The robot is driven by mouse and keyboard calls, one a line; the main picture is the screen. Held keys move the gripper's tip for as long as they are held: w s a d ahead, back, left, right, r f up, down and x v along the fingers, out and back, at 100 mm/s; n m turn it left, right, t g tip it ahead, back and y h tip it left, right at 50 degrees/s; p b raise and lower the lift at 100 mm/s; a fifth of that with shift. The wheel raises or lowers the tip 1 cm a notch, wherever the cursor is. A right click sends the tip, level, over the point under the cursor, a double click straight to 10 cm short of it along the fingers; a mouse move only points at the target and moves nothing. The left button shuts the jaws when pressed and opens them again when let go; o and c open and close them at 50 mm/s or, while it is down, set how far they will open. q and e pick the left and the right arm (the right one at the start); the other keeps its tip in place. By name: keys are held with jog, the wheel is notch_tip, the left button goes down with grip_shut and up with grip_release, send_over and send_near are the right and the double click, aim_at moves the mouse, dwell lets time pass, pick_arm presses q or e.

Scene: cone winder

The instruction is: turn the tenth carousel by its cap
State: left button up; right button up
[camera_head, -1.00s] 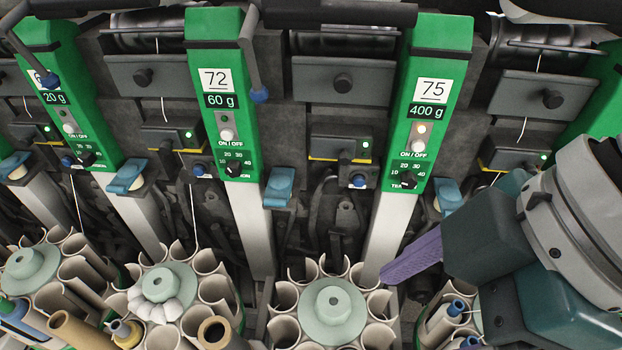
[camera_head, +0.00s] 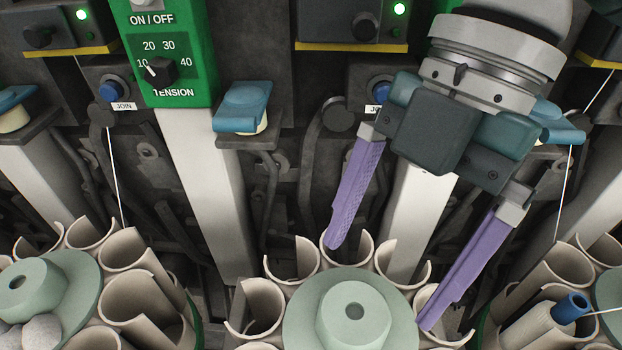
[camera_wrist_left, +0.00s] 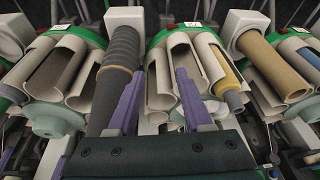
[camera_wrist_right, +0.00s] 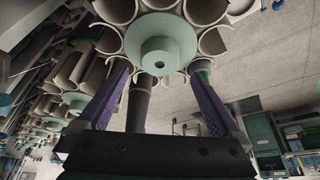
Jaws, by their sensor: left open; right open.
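The carousel (camera_head: 265,312) in front of my right gripper (camera_head: 378,286) is a ring of beige open-sided tubes around a pale green cap (camera_head: 352,312). I cannot read its number. In the head view, the open purple fingers are above the cap, one toward its back and one toward its right side. Contact is not clear. The right wrist view shows the cap (camera_wrist_right: 160,52) between the two fingers, with no grip on it. My left gripper (camera_wrist_left: 160,72) shows only in its own wrist view. It is open in front of another carousel's tubes (camera_wrist_left: 200,58).
A neighbouring carousel (camera_head: 55,285) stands close on the left and another (camera_head: 560,285) on the right, holding a blue-tipped bobbin (camera_head: 572,306). Blue levers (camera_head: 243,106) and the green tension panel (camera_head: 165,55) are behind. A thin yarn (camera_head: 115,180) hangs at left.

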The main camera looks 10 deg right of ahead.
aim_at(356, 310)
jog(key=x, duration=0.7)
jog(key=shift+b, duration=0.4)
jog(key=shift+c, duration=0.2)
grip_shut()
